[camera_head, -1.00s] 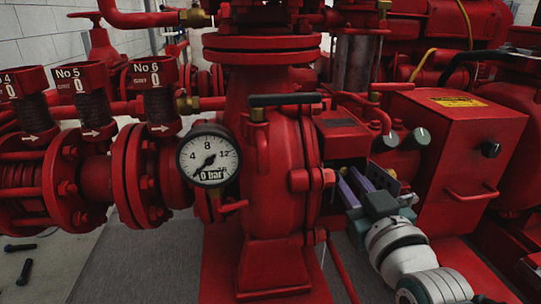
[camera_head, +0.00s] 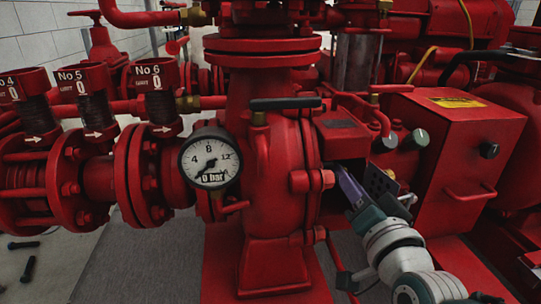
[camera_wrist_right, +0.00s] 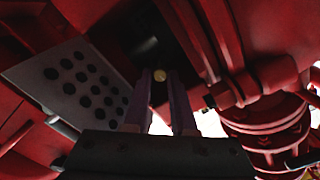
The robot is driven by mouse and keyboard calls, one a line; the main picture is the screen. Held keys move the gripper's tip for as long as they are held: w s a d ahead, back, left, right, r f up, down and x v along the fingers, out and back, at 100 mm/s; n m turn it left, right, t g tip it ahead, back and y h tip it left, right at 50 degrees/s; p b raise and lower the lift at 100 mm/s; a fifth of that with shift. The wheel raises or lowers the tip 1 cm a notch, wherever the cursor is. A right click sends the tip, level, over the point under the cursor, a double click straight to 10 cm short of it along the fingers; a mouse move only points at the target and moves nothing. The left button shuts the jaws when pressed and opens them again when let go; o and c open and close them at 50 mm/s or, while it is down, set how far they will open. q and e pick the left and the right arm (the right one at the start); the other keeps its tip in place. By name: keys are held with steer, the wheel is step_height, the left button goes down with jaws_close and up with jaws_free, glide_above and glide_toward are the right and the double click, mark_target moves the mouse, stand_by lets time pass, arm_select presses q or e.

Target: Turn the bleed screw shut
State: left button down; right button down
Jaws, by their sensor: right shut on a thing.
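My right gripper (camera_head: 345,176) reaches in from the lower right in the head view, its purple fingers going into the dark gap under a red box on the pump. The fingertips and the bleed screw are hidden there. In the right wrist view, the fingers (camera_wrist_right: 159,85) point up toward a small round brass end, the bleed screw (camera_wrist_right: 159,75). They are closed on it, one finger on each side. How far the screw is turned cannot be told. My left gripper is not in view.
The red box (camera_head: 342,138) hangs over the fingers. The red pump casing (camera_head: 275,175) is close on the left, and a red control cabinet (camera_head: 465,150) with knobs is on the right. A pressure gauge (camera_head: 209,160) reads near 0 bar. A perforated grey plate (camera_wrist_right: 78,82) lies beside the fingers.

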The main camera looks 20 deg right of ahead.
steer(key=shift+f+m, duration=0.3)
steer(key=shift+m, duration=0.1)
stand_by(0.3)
steer(key=c, duration=1.1)
jaws_free()
steer(key=shift+o, duration=0.5)
steer(key=shift+w+r, duration=0.15)
steer(key=shift+r, duration=0.05)
steer(key=p+v, duration=0.4)
steer(key=v, duration=0.6)
steer(key=shift+d, duration=0.15)
